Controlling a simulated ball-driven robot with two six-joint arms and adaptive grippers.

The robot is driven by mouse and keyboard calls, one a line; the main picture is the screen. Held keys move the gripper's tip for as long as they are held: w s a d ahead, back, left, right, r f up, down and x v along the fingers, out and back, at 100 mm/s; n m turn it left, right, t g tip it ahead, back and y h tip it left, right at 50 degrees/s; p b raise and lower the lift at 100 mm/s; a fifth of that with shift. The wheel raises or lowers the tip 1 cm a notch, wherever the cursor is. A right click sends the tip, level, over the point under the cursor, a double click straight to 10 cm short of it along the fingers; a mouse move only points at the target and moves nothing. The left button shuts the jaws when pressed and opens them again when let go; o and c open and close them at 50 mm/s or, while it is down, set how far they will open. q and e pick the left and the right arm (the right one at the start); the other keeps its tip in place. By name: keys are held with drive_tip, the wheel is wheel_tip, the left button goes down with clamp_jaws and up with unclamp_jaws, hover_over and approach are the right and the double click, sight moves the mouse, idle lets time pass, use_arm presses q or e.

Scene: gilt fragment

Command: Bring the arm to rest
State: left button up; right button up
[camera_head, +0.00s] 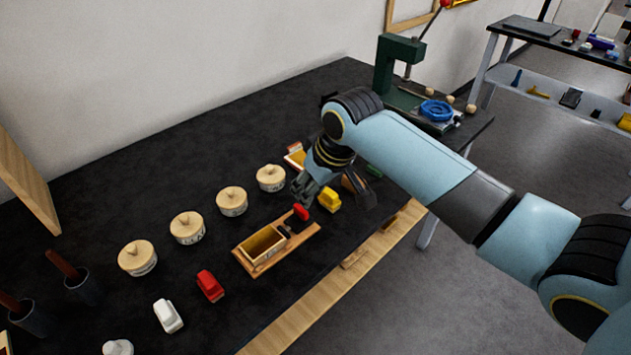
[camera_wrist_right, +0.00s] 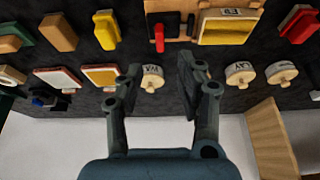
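My right arm reaches in from the right over the dark table (camera_head: 110,190). Its gripper (camera_head: 305,190) hangs above the table, between the nearest lidded pot (camera_head: 271,177) and a yellow block (camera_head: 328,198). In the right wrist view the two fingers of the right gripper (camera_wrist_right: 160,72) stand apart with nothing held between them. A round lidded pot (camera_wrist_right: 152,80) shows beyond the gap, on the table. My left gripper is in neither view.
A wooden stand with an open box (camera_head: 262,245) sits below the gripper. A red block (camera_head: 210,285) and a white block (camera_head: 168,315) lie in front. A green press (camera_head: 395,65) stands at the back right, near a blue ring (camera_head: 437,110). Bare table lies back left.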

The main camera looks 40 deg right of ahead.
drive_tip(key=shift+v, duration=1.2)
